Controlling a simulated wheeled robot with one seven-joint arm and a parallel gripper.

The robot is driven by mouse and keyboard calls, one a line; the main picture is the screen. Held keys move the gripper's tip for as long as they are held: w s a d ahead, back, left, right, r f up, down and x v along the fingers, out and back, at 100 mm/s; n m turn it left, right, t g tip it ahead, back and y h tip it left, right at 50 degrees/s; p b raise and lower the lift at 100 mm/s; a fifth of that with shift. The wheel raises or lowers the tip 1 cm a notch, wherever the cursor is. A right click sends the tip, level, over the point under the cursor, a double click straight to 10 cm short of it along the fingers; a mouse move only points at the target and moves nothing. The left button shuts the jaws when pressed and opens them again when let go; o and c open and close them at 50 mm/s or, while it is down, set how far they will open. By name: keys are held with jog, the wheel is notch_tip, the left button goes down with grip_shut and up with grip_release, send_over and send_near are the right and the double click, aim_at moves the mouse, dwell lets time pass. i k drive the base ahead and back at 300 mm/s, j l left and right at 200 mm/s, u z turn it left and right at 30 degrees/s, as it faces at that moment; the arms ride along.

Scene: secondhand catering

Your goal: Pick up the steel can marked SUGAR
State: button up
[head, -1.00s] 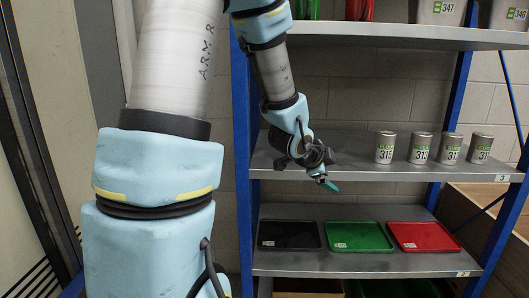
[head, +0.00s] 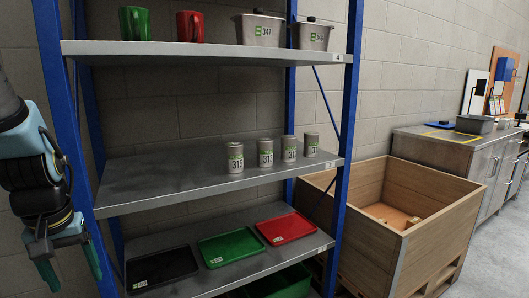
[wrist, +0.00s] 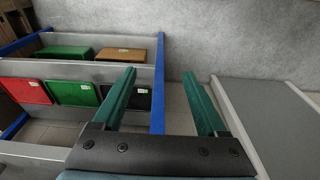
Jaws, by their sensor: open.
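Several steel cans stand upright in a row on the middle shelf (head: 150,178) in the head view: one labelled 315 (head: 235,158), one labelled 313 (head: 265,153), a third can (head: 289,149) and a fourth can (head: 311,145) whose numbers are too small to read surely. I cannot read SUGAR on any of them. My gripper (head: 70,265) is at the left edge of the head view, left of the rack's blue post, open and pointing down, well apart from the cans. In the wrist view its green fingers (wrist: 158,90) are spread and empty. No can shows there.
The upper shelf holds a green mug (head: 135,23), a red mug (head: 190,26) and two lidded steel containers (head: 259,31). Black (head: 162,269), green (head: 231,247) and red (head: 286,228) trays lie below. A blue post (head: 68,130) stands between gripper and cans. A wooden crate (head: 435,235) stands right.

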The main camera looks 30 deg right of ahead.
aim_at(289, 142)
jog(key=l+u, duration=0.2)
jog(key=u, duration=0.25)
jog(key=k+l+u, duration=0.1)
jog(key=u, duration=0.4)
jog(key=k+l+u, duration=0.4)
jog(key=k+l, duration=0.15)
jog(key=l, duration=0.15)
jog(key=k+l+u, duration=0.4)
jog(key=k+l, duration=0.35)
jog(key=k, duration=0.25)
jog(key=k+l, duration=0.4)
jog(key=k, duration=0.15)
